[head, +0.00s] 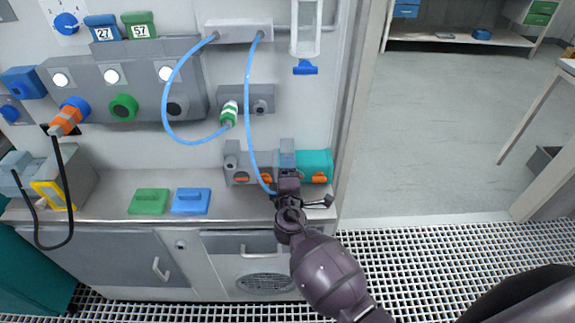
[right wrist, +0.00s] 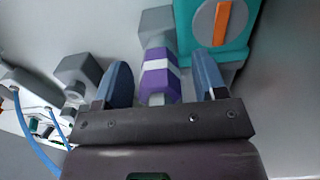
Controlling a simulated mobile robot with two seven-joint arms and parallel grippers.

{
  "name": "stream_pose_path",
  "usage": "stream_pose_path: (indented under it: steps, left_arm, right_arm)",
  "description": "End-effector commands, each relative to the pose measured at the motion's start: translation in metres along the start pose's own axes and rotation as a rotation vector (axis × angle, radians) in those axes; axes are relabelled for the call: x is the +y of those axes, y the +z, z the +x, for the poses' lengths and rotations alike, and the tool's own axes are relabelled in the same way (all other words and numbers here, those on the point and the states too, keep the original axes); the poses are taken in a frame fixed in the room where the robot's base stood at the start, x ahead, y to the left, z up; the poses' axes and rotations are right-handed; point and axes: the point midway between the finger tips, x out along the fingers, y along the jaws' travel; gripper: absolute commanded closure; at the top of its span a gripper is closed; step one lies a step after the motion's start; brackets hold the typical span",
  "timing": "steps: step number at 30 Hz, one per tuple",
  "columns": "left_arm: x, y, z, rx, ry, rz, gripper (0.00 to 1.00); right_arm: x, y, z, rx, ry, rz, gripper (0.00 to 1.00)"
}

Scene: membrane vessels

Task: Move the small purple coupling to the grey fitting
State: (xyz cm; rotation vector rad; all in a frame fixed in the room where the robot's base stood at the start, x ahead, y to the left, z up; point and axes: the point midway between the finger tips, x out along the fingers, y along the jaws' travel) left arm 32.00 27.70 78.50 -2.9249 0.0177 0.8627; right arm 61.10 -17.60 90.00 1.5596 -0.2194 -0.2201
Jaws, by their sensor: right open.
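In the right wrist view the small purple coupling (right wrist: 160,80) with a white band sits between my right gripper's two blue-grey fingers (right wrist: 164,76). The jaws are open, with a visible gap on both sides of the coupling. A grey fitting (right wrist: 156,22) stands directly behind the coupling, in line with it; I cannot tell if they are joined. Another grey fitting (right wrist: 77,72) is to the left of the fingers. In the head view my right gripper (head: 288,160) is at the grey and teal unit above the counter and hides the coupling. My left gripper is not in view.
A teal block (head: 316,166) is right beside the gripper. A blue hose (head: 249,105) hangs down to it. Another hose ends at a green-and-white coupling (head: 229,114) on the wall. Green (head: 149,201) and blue (head: 191,201) blocks lie on the counter.

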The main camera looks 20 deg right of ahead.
Motion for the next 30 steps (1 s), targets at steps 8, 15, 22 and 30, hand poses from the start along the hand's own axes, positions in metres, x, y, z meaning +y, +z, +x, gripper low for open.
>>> stream_pose_path:
  steps: [8, 15, 22, 30]
  left_arm:
    - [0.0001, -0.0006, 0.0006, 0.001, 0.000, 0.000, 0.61]
    - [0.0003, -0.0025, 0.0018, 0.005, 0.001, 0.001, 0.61]
    - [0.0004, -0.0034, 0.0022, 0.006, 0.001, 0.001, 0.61]
    - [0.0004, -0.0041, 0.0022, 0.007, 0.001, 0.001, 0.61]
  right_arm:
    - [0.0005, -0.0001, 0.0001, 0.000, 0.001, 0.000, 0.46]
    - [0.0005, 0.0000, 0.0001, 0.000, 0.000, 0.000, 0.83]
    - [0.0004, 0.0000, -0.0006, 0.000, 0.000, 0.000, 1.00]
    - [0.0005, -0.0004, -0.0089, 0.001, 0.001, 0.000, 1.00]
